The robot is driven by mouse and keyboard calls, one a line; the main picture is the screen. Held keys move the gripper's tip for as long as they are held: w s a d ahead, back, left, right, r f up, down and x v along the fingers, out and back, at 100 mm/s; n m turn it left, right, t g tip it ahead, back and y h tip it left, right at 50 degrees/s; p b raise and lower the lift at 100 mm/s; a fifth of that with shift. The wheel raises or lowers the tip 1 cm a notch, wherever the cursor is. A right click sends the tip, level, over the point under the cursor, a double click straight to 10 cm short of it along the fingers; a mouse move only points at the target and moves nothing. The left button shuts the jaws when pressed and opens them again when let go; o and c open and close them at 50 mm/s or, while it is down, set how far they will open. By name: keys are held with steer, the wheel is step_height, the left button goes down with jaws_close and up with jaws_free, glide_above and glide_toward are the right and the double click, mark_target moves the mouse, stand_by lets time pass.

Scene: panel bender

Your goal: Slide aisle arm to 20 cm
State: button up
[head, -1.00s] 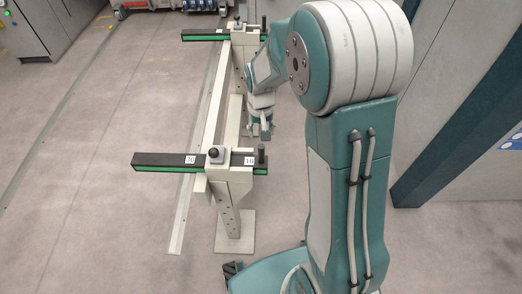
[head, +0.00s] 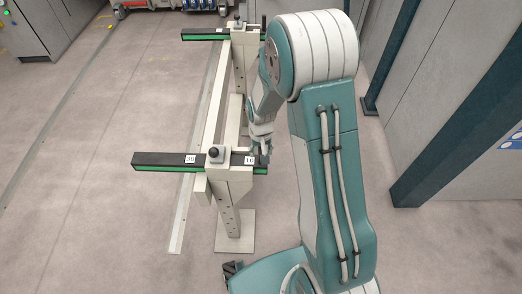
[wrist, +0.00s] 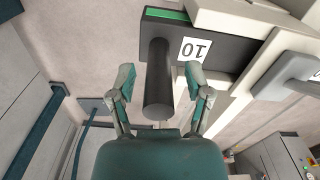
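The nearer black-and-green slide arm (head: 165,160) lies across the top of a beige post. It bears a label 10 near its right end and another label, hard to read, left of it. A dark upright cylindrical handle (wrist: 158,85) stands at the arm's end by the label 10 (wrist: 194,49). My gripper (wrist: 159,80) is open, with one finger on each side of the handle and gaps showing. In the head view my gripper (head: 262,150) is at the arm's right end and largely hides the handle.
A second black-and-green arm (head: 205,34) is on the far post. A beige rail (head: 217,95) joins the posts. Teal columns and grey panels (head: 450,110) stand on the right.

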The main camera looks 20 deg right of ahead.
jaws_close()
steer(key=s+d, duration=0.4)
steer(key=d, duration=0.8)
steer(key=shift+d, duration=0.3)
steer(key=shift+s, duration=0.1)
steer(key=shift+o, duration=1)
jaws_free()
steer(key=shift+r, duration=0.1)
step_height(320, 180, up, 12)
